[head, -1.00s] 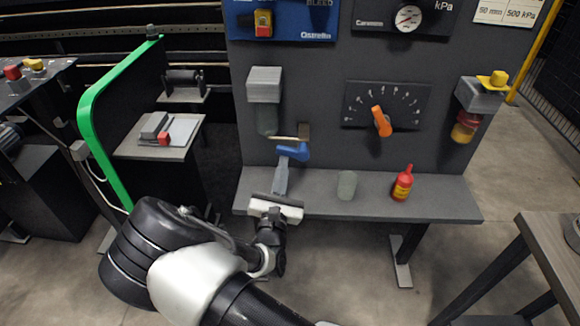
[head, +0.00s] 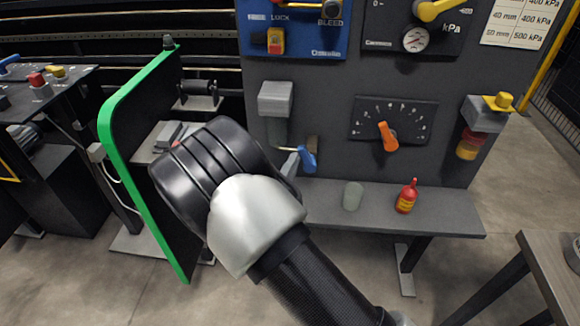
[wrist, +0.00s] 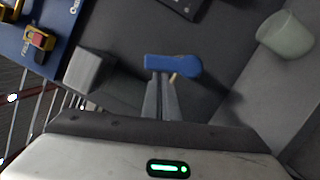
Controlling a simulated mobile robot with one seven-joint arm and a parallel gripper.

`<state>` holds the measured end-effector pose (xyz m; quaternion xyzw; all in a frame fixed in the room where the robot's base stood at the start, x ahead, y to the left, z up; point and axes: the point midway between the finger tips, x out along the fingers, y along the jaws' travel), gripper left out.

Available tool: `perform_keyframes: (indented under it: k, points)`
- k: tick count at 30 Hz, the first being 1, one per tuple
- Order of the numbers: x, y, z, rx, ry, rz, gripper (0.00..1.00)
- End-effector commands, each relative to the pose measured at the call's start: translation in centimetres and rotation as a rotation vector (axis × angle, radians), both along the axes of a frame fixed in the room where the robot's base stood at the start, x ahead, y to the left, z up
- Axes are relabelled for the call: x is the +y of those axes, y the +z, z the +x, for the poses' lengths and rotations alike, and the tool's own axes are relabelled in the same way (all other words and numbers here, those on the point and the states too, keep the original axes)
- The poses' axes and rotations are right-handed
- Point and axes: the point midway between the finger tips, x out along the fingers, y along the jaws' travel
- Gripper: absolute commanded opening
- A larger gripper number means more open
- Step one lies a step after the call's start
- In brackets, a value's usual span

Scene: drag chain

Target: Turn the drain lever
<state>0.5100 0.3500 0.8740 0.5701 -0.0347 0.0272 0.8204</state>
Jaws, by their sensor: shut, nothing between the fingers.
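The drain lever is a blue handle (head: 308,159) on a brass stem under the grey-topped filter unit (head: 276,98) on the dark panel. In the head view it slants steeply downward. In the wrist view the blue handle (wrist: 173,66) lies across the tips of my gripper (wrist: 161,78). My gripper's two grey fingers are shut together with nothing between them. The tips are at or very close to the handle; I cannot tell whether they touch. In the head view my arm hides most of the gripper, and only the grey fingers (head: 291,164) show left of the handle.
A translucent cup (head: 352,196) and a red bottle (head: 406,197) stand on the grey shelf (head: 450,217). An orange pointer (head: 388,137) sits on a dial right of the lever. A green-edged dark panel (head: 109,145) stands left of my arm. The wrist view shows the cup (wrist: 284,36) too.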

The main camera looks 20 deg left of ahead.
Motion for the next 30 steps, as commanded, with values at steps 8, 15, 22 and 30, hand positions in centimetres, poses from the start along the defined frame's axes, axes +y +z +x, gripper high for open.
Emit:
perform_keyframes:
  k: [8,15,22,30]
  points:
    - [-0.7,0.8,0.2,0.050,-0.001,0.214,0.00]
    - [-1.2,1.3,0.3,0.079,0.001,0.329,0.00]
    - [-1.4,1.5,0.3,0.091,0.001,0.378,0.00]
    - [-1.4,1.6,0.3,0.094,0.002,0.387,0.00]
